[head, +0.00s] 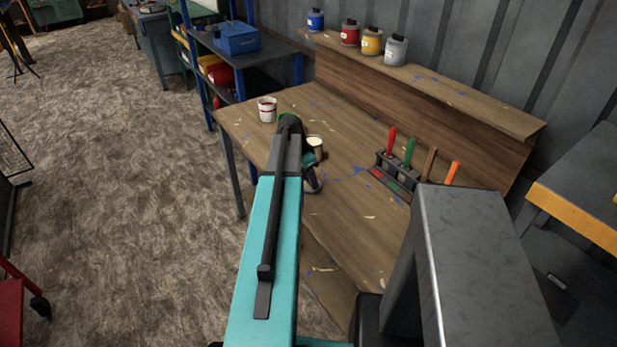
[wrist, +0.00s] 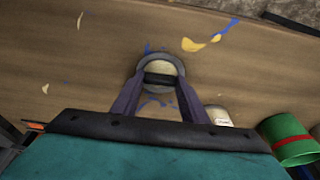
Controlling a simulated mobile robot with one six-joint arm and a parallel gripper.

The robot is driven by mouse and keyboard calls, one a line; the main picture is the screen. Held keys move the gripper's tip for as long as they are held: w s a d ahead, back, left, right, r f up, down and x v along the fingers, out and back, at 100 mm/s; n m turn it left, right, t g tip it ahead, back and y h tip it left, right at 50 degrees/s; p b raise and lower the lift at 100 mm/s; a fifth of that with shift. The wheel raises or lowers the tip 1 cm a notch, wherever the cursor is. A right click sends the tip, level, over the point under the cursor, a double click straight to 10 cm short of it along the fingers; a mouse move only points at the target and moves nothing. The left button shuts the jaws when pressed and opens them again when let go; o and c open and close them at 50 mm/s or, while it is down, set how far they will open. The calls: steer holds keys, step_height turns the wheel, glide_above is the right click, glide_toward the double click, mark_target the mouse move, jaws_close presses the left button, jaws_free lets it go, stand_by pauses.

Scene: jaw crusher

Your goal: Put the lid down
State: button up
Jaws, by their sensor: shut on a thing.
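In the wrist view the lid (wrist: 160,67) is a small round piece, cream in the middle with a grey rim. A dark bar crosses it. My gripper (wrist: 161,82) is shut on it, with one finger at each side of the bar. The wooden bench top shows around the lid; I cannot tell whether the lid touches it. In the head view my gripper (head: 314,183) is over the bench's near left part, partly hidden by my arm. The held lid cannot be made out clearly there.
The workbench (head: 345,222) has a white can with red paint (head: 267,112), a cream-topped can (head: 316,146) and a rack of coloured-handled tools (head: 398,178). A green can with a red band (wrist: 290,143) shows in the wrist view. Several paint jars stand on the back shelf (head: 440,90).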

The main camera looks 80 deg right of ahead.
steer(key=shift+f, duration=0.2)
steer(key=o, duration=1)
steer(key=shift+r, duration=0.1)
steer(key=b+v, duration=0.2)
steer(key=v, duration=1)
steer(key=shift+r, duration=0.1)
stand_by(0.5)
